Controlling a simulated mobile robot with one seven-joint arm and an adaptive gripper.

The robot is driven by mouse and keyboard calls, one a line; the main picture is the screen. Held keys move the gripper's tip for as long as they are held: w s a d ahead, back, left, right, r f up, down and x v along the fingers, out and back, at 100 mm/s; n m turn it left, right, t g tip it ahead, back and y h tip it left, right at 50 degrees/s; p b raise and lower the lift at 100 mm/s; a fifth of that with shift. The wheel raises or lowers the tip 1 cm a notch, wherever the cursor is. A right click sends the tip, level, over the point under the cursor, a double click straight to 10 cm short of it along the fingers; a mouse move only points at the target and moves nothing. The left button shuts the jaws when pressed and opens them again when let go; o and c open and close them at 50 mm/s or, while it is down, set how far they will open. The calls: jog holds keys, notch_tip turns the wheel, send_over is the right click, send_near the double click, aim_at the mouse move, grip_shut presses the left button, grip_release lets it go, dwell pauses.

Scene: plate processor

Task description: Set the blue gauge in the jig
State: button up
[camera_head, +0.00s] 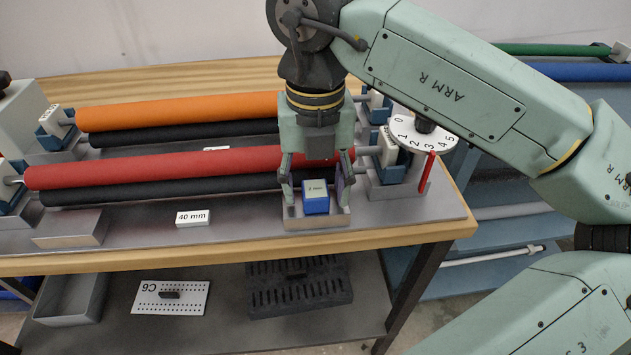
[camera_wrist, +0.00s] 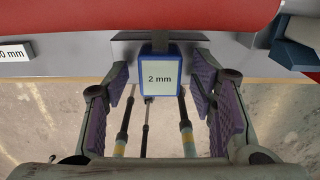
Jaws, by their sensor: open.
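The blue gauge (camera_head: 316,204) has a pale top face, and it reads "2 mm" in the wrist view (camera_wrist: 160,78). It sits upright on a grey metal block (camera_head: 297,221) at the bench's front edge, which may be the jig; I cannot tell how deeply it is seated. The block also shows behind it in the wrist view (camera_wrist: 127,47). My gripper (camera_head: 315,189) points down over the gauge with a finger on each side. In the wrist view my gripper (camera_wrist: 160,83) is open, with gaps between the gauge and both purple pads.
A red roller (camera_head: 150,167) runs close behind the gauge, with an orange roller (camera_head: 180,110) farther back. A "40 mm" label (camera_head: 193,218) and another grey block (camera_head: 72,228) lie left. A numbered dial (camera_head: 423,136) and red pointer (camera_head: 427,173) stand right.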

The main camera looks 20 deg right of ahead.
aim_at(316, 189)
notch_tip(316, 189, up, 13)
jog(key=p, duration=0.8)
jog(key=shift+f, duration=0.15)
